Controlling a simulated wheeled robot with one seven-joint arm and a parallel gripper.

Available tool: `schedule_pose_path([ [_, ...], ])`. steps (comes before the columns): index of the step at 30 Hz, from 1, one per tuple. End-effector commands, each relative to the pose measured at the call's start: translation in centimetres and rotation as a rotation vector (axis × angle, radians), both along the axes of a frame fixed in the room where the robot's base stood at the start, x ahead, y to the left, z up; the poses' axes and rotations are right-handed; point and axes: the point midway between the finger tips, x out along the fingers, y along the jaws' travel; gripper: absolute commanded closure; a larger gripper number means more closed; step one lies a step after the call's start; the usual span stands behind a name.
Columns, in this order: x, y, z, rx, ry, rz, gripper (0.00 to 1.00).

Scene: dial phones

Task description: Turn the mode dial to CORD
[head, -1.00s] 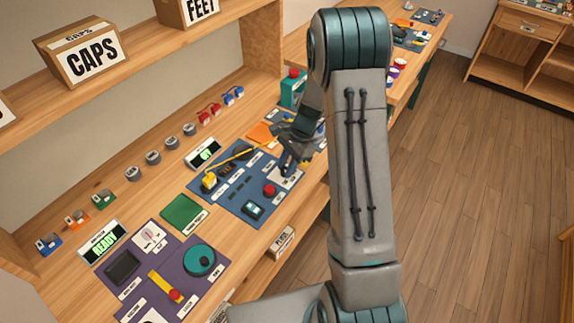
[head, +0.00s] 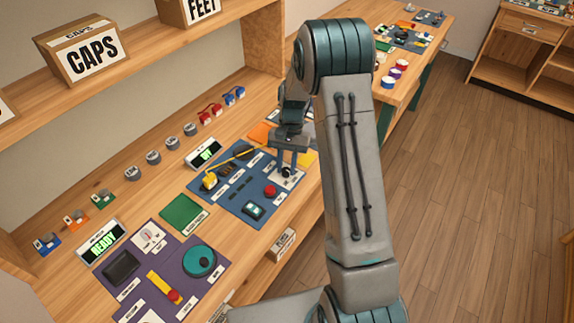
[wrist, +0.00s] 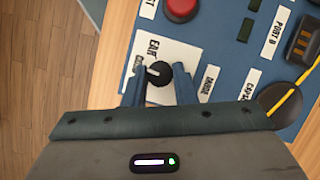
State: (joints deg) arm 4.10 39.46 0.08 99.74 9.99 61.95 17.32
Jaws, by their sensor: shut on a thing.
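The mode dial (wrist: 158,73) is a small black knob with a pale pointer mark, on a white label plate (wrist: 180,50) on the blue panel. The wrist view shows the word EAR beside it and another word partly hidden by a finger. My gripper (wrist: 160,86) is shut on the dial, with one blue-grey finger on each side of the knob. In the head view my gripper (head: 287,168) points down at the white plate near the right part of the blue panel (head: 232,208).
A red button (wrist: 181,8) is close to the dial on the same panel. A yellow cord (wrist: 306,76) runs near a dark connector (wrist: 303,42). A purple panel (head: 200,285) and a green pad (head: 181,211) lie to the left in the head view.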

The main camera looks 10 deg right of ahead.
Motion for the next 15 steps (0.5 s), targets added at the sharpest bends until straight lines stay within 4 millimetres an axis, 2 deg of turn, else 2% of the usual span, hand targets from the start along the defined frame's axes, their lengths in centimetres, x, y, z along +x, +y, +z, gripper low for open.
schedule_pose_path([
  [15,0.06,-0.01,0.06,-0.001,-0.002,0.078,0.98],
])
